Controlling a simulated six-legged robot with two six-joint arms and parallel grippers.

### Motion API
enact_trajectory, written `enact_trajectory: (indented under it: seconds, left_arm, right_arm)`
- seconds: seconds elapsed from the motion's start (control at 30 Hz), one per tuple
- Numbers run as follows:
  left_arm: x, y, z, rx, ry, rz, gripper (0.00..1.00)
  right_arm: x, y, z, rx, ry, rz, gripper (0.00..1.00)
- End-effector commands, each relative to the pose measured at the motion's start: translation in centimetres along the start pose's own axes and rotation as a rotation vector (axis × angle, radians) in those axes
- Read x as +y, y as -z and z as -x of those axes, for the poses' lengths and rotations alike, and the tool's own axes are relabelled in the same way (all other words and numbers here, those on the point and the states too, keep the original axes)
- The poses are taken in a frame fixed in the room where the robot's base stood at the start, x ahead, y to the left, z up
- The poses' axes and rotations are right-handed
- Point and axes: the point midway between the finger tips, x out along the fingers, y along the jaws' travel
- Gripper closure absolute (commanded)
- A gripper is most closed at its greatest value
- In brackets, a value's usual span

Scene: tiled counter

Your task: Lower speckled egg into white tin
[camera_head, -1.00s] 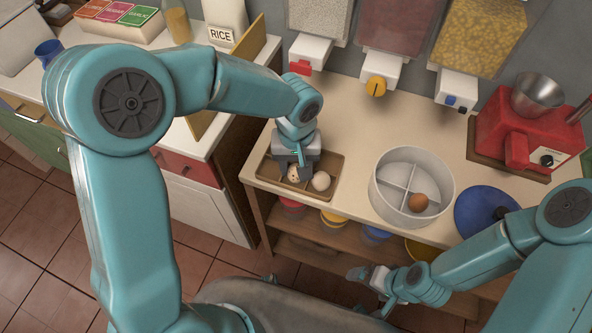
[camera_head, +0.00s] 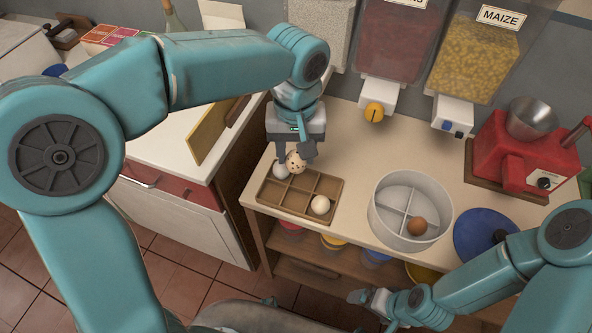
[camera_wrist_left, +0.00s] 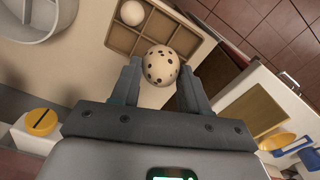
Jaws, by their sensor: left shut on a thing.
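The speckled egg (camera_head: 296,162), cream with dark spots, is held between the fingers of my left gripper (camera_head: 296,156), above the back of the wooden egg tray (camera_head: 267,193). In the left wrist view the egg (camera_wrist_left: 160,66) sits between both fingertips. The round white tin (camera_head: 376,215) stands to the right of the tray, split by a cross divider, with a brown egg (camera_head: 416,226) in its front right compartment. My right gripper (camera_head: 372,304) is low at the counter's front; its fingers are too small to read.
Two white eggs lie in the tray, one at the back left (camera_head: 280,170) and one at the front right (camera_head: 320,205). A blue lid (camera_head: 478,232) lies right of the tin. A red grinder (camera_head: 520,150) and dispensers (camera_head: 375,105) stand behind.

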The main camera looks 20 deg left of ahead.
Motion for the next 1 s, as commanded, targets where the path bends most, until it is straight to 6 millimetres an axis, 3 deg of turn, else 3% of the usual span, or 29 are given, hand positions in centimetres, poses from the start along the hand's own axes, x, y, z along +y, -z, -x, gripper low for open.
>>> enact_trajectory:
  seconds: [0.03, 0.2, 0.47, 0.8, 1.0]
  left_arm:
    - [0.1, 0.0, 1.5, 0.004, -0.002, -0.001, 0.65]
    - [0.1, 0.0, 4.7, 0.002, -0.001, 0.000, 0.65]
    - [1.7, 0.1, 6.9, -0.001, 0.001, -0.003, 0.65]
    - [8.9, 0.2, 7.2, -0.002, 0.004, -0.005, 0.65]
    - [13.1, 0.3, 5.6, -0.002, 0.004, -0.003, 0.65]
  right_arm:
    - [-0.1, 0.0, 0.3, 0.000, 0.000, 0.000, 0.00]
    - [-0.2, 0.0, 0.6, 0.000, 0.000, 0.000, 0.00]
    - [-0.8, 0.0, 2.1, 0.000, 0.000, 0.000, 0.00]
    - [-2.2, -0.1, 6.2, 0.000, 0.000, 0.000, 0.00]
    - [-2.9, -0.1, 8.0, 0.000, 0.000, 0.000, 0.00]
